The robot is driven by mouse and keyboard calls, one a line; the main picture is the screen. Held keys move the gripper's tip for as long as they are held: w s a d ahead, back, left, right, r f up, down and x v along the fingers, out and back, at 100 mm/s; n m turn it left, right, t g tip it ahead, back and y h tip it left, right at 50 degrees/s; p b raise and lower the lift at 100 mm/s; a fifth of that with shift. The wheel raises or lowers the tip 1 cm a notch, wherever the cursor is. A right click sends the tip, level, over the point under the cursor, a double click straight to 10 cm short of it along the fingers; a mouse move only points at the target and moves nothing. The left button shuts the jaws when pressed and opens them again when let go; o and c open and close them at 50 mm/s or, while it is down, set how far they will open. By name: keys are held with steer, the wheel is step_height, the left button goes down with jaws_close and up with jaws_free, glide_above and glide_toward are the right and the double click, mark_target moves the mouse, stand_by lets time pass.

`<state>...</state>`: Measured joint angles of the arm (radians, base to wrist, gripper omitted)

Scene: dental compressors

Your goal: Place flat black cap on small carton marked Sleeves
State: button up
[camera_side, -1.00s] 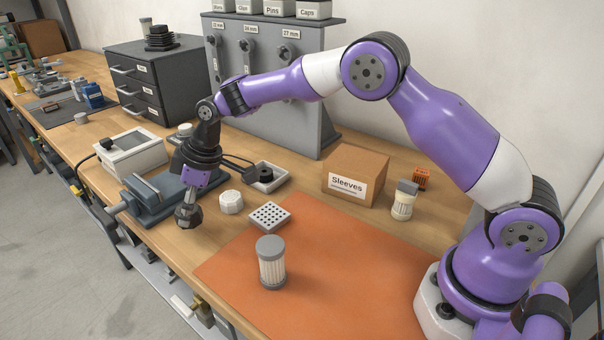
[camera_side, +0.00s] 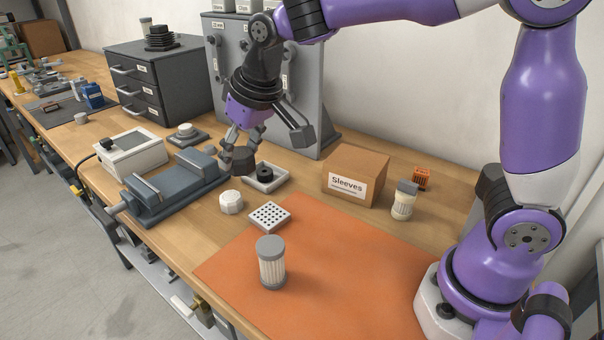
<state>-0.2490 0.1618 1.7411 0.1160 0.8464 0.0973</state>
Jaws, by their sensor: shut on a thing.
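My gripper (camera_side: 240,150) is shut on a dark flat piece, which looks like the flat black cap (camera_side: 241,162). It holds the cap in the air, in front of the shallow grey tray (camera_side: 284,178) in this view. The fingers partly cover the cap. The small carton marked Sleeves (camera_side: 357,167) is a brown closed box on the bench, right of the gripper and apart from it. Its white label faces the front left, and its top is bare.
A black ring-like part (camera_side: 264,174) lies in the tray. A white knob (camera_side: 231,201), a perforated block (camera_side: 269,217) and a grey vise (camera_side: 175,186) are nearby. A filter cartridge (camera_side: 271,264) stands on the orange mat (camera_side: 350,280); another (camera_side: 404,202) stands right of the carton.

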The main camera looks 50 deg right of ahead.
steer(key=s+d+r+m+g+h, duration=0.1)
steer(key=s+d+r+m+h, duration=0.1)
steer(key=s+d+m, duration=0.3)
steer(key=s+d+r+m+h, duration=0.1)
steer(key=s+d+r+m, duration=0.2)
steer(key=d, duration=0.5)
steer(key=m, duration=0.2)
glide_toward(356, 156)
steer(key=shift+w+d+f, duration=0.15)
steer(key=shift+w, duration=0.25)
steer(key=shift+w+d+f, duration=0.15)
steer(key=shift+w, duration=0.3)
steer(key=shift+d+f, duration=0.2)
steer(key=shift+f, duration=1.9)
steer(key=shift+f, duration=0.2)
steer(key=o, duration=1.1)
steer(key=shift+o, duration=0.2)
steer(key=shift+r, duration=0.15)
